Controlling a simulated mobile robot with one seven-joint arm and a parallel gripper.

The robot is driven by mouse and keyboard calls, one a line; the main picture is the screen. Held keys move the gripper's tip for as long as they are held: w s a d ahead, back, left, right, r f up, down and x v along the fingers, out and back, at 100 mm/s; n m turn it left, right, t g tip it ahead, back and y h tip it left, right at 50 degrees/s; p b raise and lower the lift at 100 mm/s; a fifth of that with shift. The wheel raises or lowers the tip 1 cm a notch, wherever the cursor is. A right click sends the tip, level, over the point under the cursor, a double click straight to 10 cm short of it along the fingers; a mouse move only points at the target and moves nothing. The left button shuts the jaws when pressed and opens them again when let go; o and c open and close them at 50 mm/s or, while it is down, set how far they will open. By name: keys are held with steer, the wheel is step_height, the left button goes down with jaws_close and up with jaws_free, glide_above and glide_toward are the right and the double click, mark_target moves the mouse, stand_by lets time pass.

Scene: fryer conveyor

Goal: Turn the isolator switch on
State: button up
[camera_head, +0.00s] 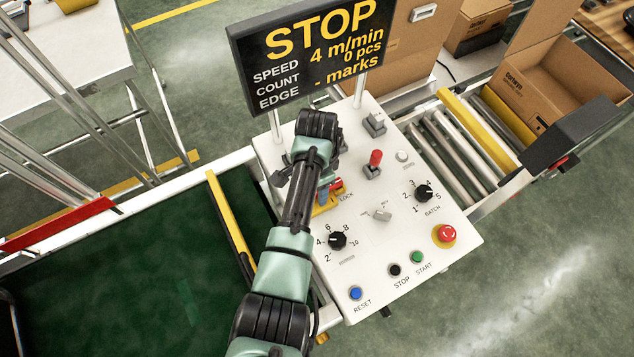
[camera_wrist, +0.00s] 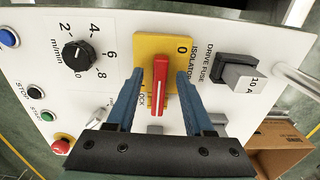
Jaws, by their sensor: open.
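The isolator switch shows in the wrist view as a red bar handle (camera_wrist: 159,86) on a yellow plate (camera_wrist: 146,46) printed "0" and "ISOLATOR". The bar runs roughly up and down in that picture. My gripper (camera_wrist: 160,73) is open, with one blue finger on each side of the handle; I cannot tell whether either touches it. The lower plate and part of the "LOCK" label are hidden by the gripper. In the head view my arm covers much of the switch; some of its yellow plate (camera_head: 324,209) shows beside the arm.
The white panel (camera_head: 386,290) also carries a drive fuse block (camera_wrist: 236,72), a speed knob (camera_head: 338,240), a batch knob (camera_head: 424,193), a red-topped lever (camera_head: 374,163), an emergency stop (camera_head: 444,235) and several push buttons. A display (camera_head: 309,49) reading "STOP" stands behind. A roller conveyor (camera_head: 452,147) lies right.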

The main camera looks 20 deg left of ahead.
step_height(320, 180, up, 13)
steer(key=shift+b, duration=0.4)
stand_by(0.4)
